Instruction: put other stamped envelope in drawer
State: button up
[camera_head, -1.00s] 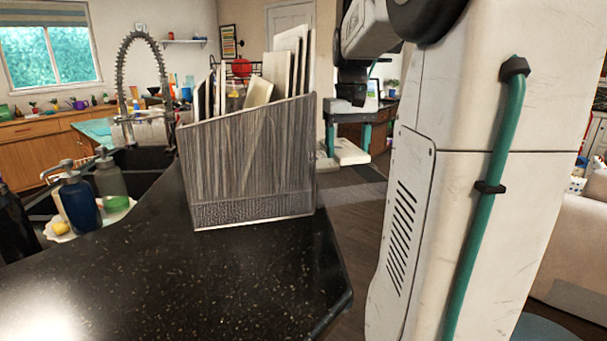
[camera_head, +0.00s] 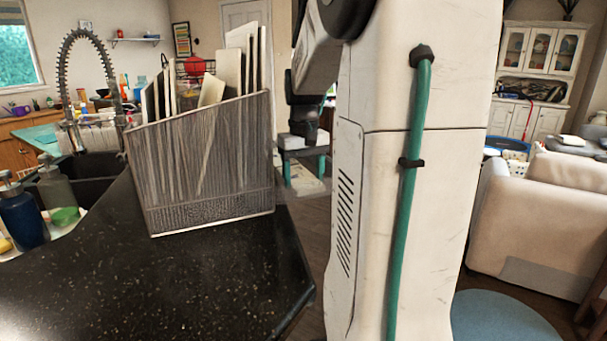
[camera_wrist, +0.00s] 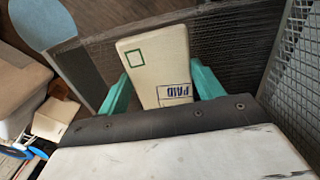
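A cream stamped envelope (camera_wrist: 158,62) with a green square and a blue "PAID" mark is in the wrist view. My gripper (camera_wrist: 162,84) has its teal fingers against the envelope's two side edges and holds it. In the head view my gripper (camera_head: 304,165) hangs over the floor beyond the counter, right of the grey file holder. The pale envelope (camera_head: 307,184) shows partly between its fingers. I cannot make out a stamp on the papers in the holder. No open drawer is clear in either view.
The grey file holder (camera_head: 205,165) with several upright papers stands on the black counter (camera_head: 150,280). Soap bottles (camera_head: 22,215) and a sink with a spring faucet (camera_head: 88,75) are at left. A beige sofa (camera_head: 535,225) and blue round seat (camera_head: 500,318) are at right.

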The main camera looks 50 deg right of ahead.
aim_at(303, 180)
jog(key=o, duration=0.4)
notch_tip(303, 180, up, 12)
jog(key=shift+r, duration=0.2)
dwell(0.4)
